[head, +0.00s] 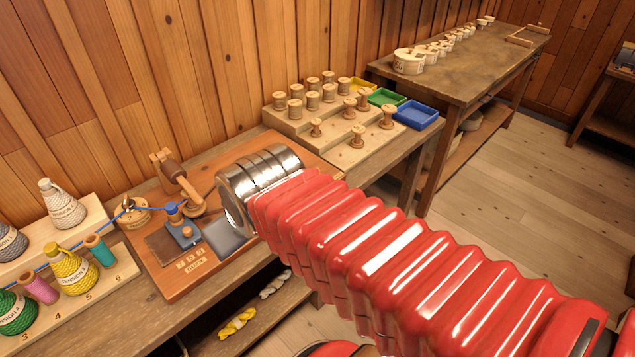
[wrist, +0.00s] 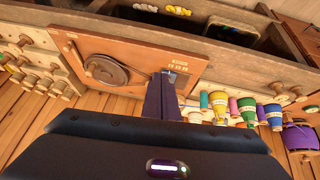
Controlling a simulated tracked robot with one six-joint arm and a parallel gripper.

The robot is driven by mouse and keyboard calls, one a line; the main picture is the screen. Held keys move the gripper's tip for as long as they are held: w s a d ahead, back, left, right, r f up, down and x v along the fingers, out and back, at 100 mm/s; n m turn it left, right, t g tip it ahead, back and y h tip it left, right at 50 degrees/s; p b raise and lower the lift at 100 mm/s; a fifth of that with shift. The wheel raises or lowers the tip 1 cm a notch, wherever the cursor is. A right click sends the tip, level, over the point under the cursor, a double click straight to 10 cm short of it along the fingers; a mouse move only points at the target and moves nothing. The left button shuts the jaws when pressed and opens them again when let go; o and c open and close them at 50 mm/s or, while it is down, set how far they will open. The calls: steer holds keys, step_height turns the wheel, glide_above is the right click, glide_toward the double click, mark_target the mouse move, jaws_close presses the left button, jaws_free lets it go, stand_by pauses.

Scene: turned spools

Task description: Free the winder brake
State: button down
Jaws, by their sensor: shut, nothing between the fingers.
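The winder is on an orange-brown board (head: 170,284) on the bench, with a wooden arm (head: 178,178) and a blue block (head: 183,236) with a small wooden knob. A blue thread runs to a blue-topped spool piece (head: 173,210) beside it. I cannot tell which part is the brake. My gripper (wrist: 163,80) is shut and empty in the wrist view, its dark fingers over the board near a small bluish part by the number plate. The board (wrist: 130,45) and a round brown wheel (wrist: 106,70) show there too. My arm hides part of the winder in the head view.
Several cones and spools of coloured thread stand on a numbered rack (head: 90,308) at left. A stepped rack (head: 350,155) of wooden spools and a blue tray (head: 416,115) lie beyond my arm. Yarn skeins (head: 238,323) lie on the shelf below.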

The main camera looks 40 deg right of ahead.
steer(key=w+d+f+n+t+h, duration=0.1)
steer(key=w+d+f+n, duration=0.1)
steer(key=w+d+f, duration=0.4)
steer(key=w+d+f+n+t+h, duration=0.1)
steer(key=w+d+n, duration=0.2)
steer(key=d, duration=0.4)
steer(key=w+d+f+n+t+h, duration=0.1)
steer(key=w+d+f+n+t, duration=0.1)
steer(key=w+d+f, duration=0.4)
steer(key=s+d+f+n+t+h, duration=0.1)
steer(key=s+d+f+n+t, duration=0.5)
steer(key=s+d+f, duration=0.2)
steer(key=shift+s+d+n, duration=0.25)
steer(key=shift+d+n, duration=0.05)
steer(key=shift+d, duration=0.6)
steer(key=shift+f, duration=0.1)
